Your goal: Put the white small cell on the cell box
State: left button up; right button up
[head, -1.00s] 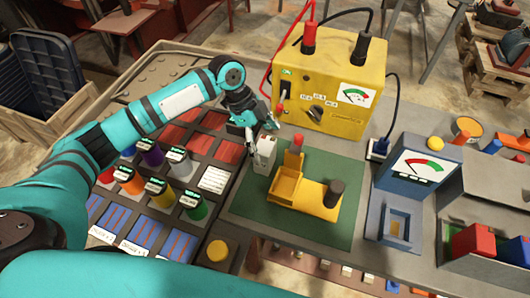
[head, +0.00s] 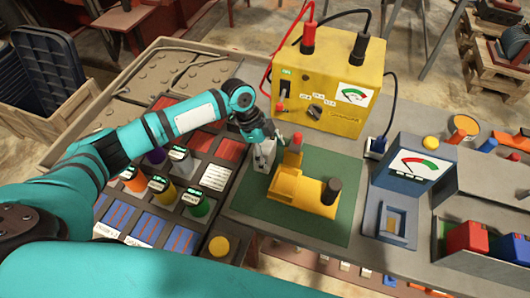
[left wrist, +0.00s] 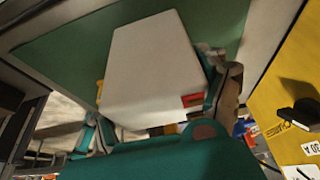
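The white small cell (head: 264,157) stands upright by the left edge of the green mat, just left of the cell box. In the left wrist view the white cell (left wrist: 152,70) fills the middle, with a finger on either side of it. My left gripper (head: 261,143) is down around the cell's upper part; whether the fingers press on it is unclear. The cell box (head: 310,191) is the small yellow box with a red post and a black post, on the green mat (head: 341,227). My right gripper is in neither view.
A large yellow meter unit (head: 328,85) with red and black leads stands behind the mat. A blue meter unit (head: 412,172) stands to the right. A rack of colored cylinders (head: 194,203) lies to the left. The front of the mat is clear.

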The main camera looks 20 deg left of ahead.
pick_arm(q)
jog(key=c, duration=0.9)
jog(key=shift+r, duration=0.15)
notch_tip(320, 180, up, 10)
jog(key=shift+f+b, duration=0.1)
jog(key=shift+b, duration=0.95)
jog(key=n, duration=0.1)
jog(key=s+r+n+t, duration=0.1)
jog(key=shift+a+n, duration=0.3)
jog(key=shift+a, duration=0.1)
jog(key=s+a+r+n+t+y, duration=0.3)
jog(key=r+n, duration=0.3)
jog(key=n, duration=0.9)
jog(key=shift+s+a+r+n+t+y, duration=0.15)
jog(key=shift+s+a+n+t+y, duration=0.25)
jog(key=shift+s+a+y, duration=0.4)
